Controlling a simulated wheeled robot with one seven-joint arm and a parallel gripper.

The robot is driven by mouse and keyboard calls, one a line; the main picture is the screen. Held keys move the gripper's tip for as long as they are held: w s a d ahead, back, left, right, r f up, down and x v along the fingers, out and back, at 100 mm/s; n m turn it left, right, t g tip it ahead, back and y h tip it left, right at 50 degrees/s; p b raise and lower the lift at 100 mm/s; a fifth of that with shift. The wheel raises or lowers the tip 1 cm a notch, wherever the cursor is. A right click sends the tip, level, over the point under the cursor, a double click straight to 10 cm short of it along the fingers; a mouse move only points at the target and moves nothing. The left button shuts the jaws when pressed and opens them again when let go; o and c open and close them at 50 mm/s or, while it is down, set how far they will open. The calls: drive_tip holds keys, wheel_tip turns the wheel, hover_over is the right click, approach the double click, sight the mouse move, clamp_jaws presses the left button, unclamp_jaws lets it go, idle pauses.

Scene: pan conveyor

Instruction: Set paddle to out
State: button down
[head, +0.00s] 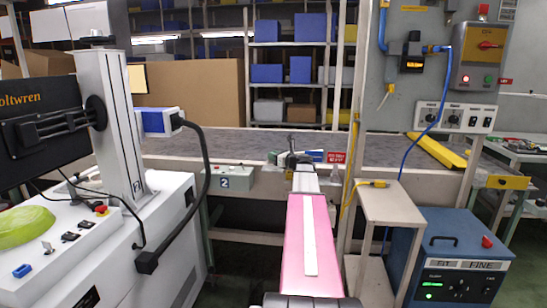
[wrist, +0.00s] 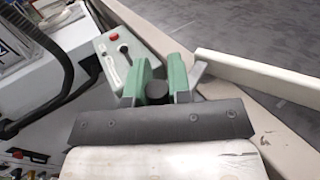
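My gripper (wrist: 162,68) has green fingers that stand apart in the wrist view. A dark round piece (wrist: 157,91) sits between them near their base; I cannot tell whether they grip it. In the head view my gripper (head: 289,157) is at the near edge of the conveyor, beside a blue label (head: 313,156) and a red label (head: 337,157), whose words are too small to read. A pale bar (wrist: 265,80) runs right from close to the fingers in the wrist view, and a small grey piece (wrist: 197,74) stands beside the right finger.
A white machine (head: 140,235) fills the left. A stand (head: 392,205) and blue unit (head: 455,255) are at right. The belt (head: 230,143) is mostly bare.

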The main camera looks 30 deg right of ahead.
drive_tip(key=shift+w+a+m+t+h, duration=0.1)
drive_tip(key=shift+a+m+t+h, duration=0.3)
drive_tip(key=shift+a+m+h, duration=0.5)
drive_tip(key=shift+w+a+m+t+h, duration=0.15)
drive_tip(key=shift+a+m+h, duration=0.05)
drive_tip(key=shift+h, duration=0.3)
drive_tip(key=shift+w+a+m+t+h, duration=0.1)
drive_tip(key=shift+a+m+t+h, duration=0.1)
drive_tip(key=shift+h, duration=0.3)
drive_tip(key=shift+w+a, duration=0.65)
drive_tip(key=c, duration=1.1)
unclamp_jaws()
drive_tip(key=shift+o, duration=0.2)
drive_tip(key=v, duration=1.1)
drive_tip(key=shift+w+a, duration=0.1)
